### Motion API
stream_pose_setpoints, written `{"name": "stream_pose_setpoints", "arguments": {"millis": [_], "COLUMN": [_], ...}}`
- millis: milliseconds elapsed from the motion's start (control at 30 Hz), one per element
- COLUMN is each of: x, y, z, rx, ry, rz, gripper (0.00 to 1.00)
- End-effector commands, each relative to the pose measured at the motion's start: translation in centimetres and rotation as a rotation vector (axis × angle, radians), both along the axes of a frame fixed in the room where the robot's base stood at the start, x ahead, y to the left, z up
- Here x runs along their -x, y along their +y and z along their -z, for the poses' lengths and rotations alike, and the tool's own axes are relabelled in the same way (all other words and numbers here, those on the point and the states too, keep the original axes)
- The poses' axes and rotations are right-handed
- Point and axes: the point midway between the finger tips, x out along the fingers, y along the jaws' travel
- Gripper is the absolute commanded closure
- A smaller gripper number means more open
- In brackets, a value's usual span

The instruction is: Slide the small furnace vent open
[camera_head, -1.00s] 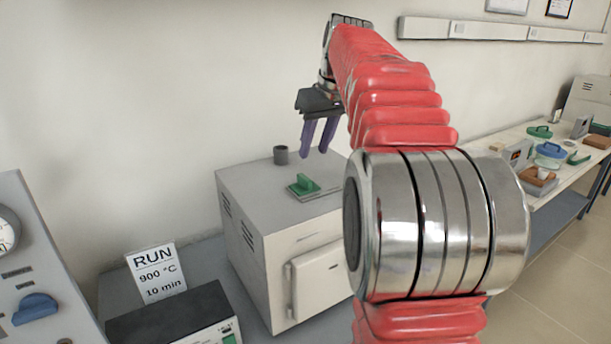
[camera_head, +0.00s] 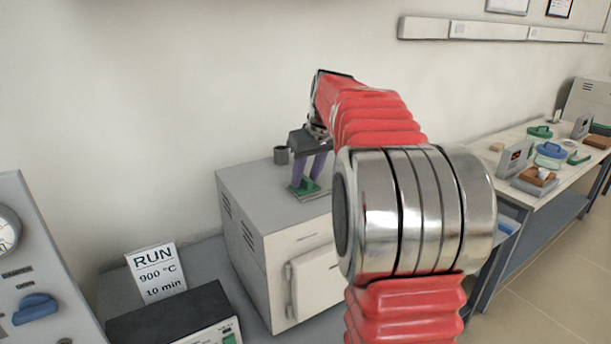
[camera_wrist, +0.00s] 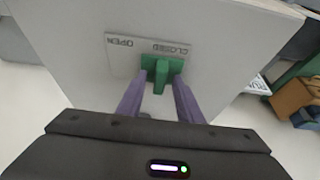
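The small furnace (camera_head: 255,207) is a light grey box on the bench, with a door on its front. On its top lies the vent's grey plate, marked OPEN and CLOSED in the wrist view (camera_wrist: 122,58), with a green slider handle (camera_wrist: 162,70) at the CLOSED end. My gripper (camera_head: 307,182) is low over the furnace top, purple fingers pointing down. In the wrist view its fingers (camera_wrist: 158,88) are apart, one at each side of the green handle. Whether they touch the handle cannot be told.
A RUN 900 °C 10 min sign (camera_head: 157,272) and a dark box (camera_head: 172,318) are to the left. Another bench (camera_head: 540,190) with containers is at right.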

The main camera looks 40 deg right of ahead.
Motion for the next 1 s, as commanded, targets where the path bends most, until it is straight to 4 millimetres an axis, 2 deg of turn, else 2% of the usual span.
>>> {"name": "stream_pose_setpoints", "arguments": {"millis": [100, 567, 1000], "x": [0.0, 0.03, 0.03], "y": [-0.01, -0.05, -0.06], "z": [-0.01, -0.03, -0.04], "rx": [0.0, 0.0, 0.0], "ry": [0.0, 0.0, 0.0], "rz": [0.0, 0.001, 0.001], "gripper": [0.69, 1.0, 1.0]}}
